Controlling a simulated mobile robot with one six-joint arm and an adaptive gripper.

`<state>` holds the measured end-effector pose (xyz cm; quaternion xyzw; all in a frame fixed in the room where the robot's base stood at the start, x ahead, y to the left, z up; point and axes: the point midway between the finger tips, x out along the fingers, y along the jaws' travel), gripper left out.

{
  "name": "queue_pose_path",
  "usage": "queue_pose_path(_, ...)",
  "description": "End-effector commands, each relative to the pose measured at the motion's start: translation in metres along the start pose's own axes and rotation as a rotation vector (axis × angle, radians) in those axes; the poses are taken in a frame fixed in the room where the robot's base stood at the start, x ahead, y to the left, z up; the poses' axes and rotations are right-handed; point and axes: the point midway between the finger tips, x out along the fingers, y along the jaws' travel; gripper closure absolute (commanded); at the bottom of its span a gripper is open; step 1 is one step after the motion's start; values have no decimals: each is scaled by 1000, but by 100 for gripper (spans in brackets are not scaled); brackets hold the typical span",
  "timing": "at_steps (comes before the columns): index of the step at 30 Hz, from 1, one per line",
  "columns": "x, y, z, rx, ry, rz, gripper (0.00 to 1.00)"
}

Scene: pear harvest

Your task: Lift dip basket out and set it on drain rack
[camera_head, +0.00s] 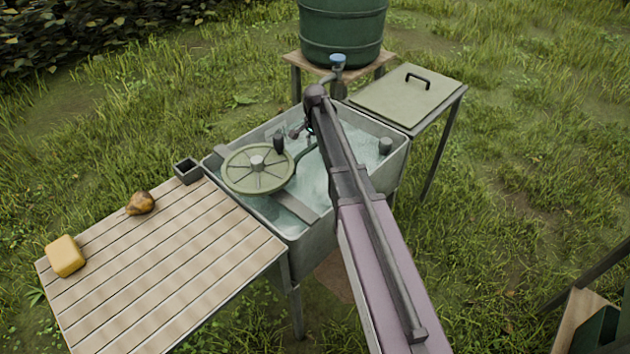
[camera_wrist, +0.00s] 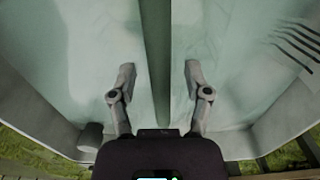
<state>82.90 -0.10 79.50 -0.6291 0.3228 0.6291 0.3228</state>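The slatted wooden drain rack (camera_head: 160,262) stands at the left of a grey water trough (camera_head: 318,243). A thin curved green bar (camera_head: 306,152), which looks like the dip basket's handle, rises in the trough beside a spoked green wheel. The basket's body is hidden or cannot be made out. My gripper (camera_head: 303,131) is over the trough, partly covered by my arm. In the wrist view my gripper (camera_wrist: 160,76) is open, one finger on each side of a straight green bar (camera_wrist: 155,50), with gaps on both sides.
The spoked wheel (camera_head: 248,179) with a dark crank knob sits over the trough's left side. A yellow block (camera_head: 65,256), a brown pear (camera_head: 140,203) and a small dark square cup (camera_head: 188,170) are at the rack's far side. A green barrel (camera_head: 343,30) and lidded table (camera_head: 400,100) stand behind.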

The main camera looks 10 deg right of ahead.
Motion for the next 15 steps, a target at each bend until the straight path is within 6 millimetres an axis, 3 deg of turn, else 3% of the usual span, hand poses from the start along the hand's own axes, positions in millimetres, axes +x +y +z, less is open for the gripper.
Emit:
queue_pose_path(1, 0, 0, 0, 0, 0, 0, 59)
queue_pose_path(5, 0, 0, 0, 0, 0, 0, 97)
queue_pose_path(6, 0, 0, 0, 0, 0, 0, 100)
queue_pose_path(15, 0, 0, 0, 1, 0, 1, 100)
